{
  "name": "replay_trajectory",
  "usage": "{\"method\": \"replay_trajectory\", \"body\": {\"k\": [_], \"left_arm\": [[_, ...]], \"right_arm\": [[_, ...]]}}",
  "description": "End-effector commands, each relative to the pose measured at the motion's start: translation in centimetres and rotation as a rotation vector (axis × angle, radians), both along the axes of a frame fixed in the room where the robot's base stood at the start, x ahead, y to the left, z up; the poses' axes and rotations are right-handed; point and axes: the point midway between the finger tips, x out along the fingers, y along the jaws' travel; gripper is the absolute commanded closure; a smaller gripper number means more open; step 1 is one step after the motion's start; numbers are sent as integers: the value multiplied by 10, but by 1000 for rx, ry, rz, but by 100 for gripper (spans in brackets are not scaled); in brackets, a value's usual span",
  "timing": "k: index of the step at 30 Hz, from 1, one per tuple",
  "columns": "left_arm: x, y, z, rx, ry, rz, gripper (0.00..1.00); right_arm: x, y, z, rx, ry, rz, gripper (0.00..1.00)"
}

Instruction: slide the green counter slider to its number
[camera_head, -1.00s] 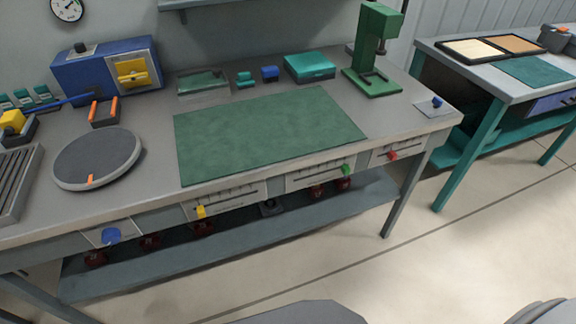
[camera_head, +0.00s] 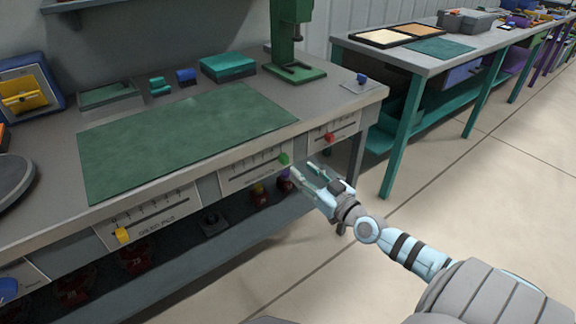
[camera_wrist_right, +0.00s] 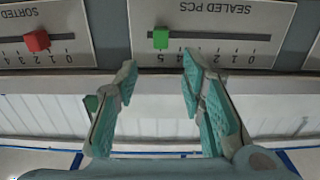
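The green slider (camera_head: 283,158) sits at the right end of its slot on the white panel (camera_head: 232,183) at the bench's front edge. In the right wrist view the panel reads "SEALED PCS" upside down, and the green slider (camera_wrist_right: 160,38) stands by the 5 mark, at the end away from 0. My right gripper (camera_head: 304,170) is just in front of and right of the slider in the head view. In the wrist view its two fingers (camera_wrist_right: 158,68) are spread and empty, with the slider beyond the gap between the tips. My left gripper is not in view.
A red slider (camera_head: 329,138) on its own panel lies right of the green one; a yellow slider (camera_head: 122,235) lies left. A lower shelf (camera_head: 255,228) runs under the bench. The green mat (camera_head: 190,135) on top is clear. Floor is free on the right.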

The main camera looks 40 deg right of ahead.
Motion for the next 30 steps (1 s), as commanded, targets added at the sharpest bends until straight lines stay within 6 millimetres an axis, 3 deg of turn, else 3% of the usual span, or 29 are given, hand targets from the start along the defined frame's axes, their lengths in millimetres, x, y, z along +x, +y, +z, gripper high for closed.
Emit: {"method": "replay_trajectory", "body": {"k": [3,9,20,26,30], "left_arm": [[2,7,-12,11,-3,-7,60],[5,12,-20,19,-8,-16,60],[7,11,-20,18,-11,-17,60],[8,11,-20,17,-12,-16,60],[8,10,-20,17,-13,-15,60]], "right_arm": [[36,-2,-3,4,-5,-4,63],[73,-2,-3,2,0,-2,63],[81,-2,-1,0,3,0,65],[80,-2,-1,0,3,0,97],[80,-2,-1,0,3,-1,100]]}}
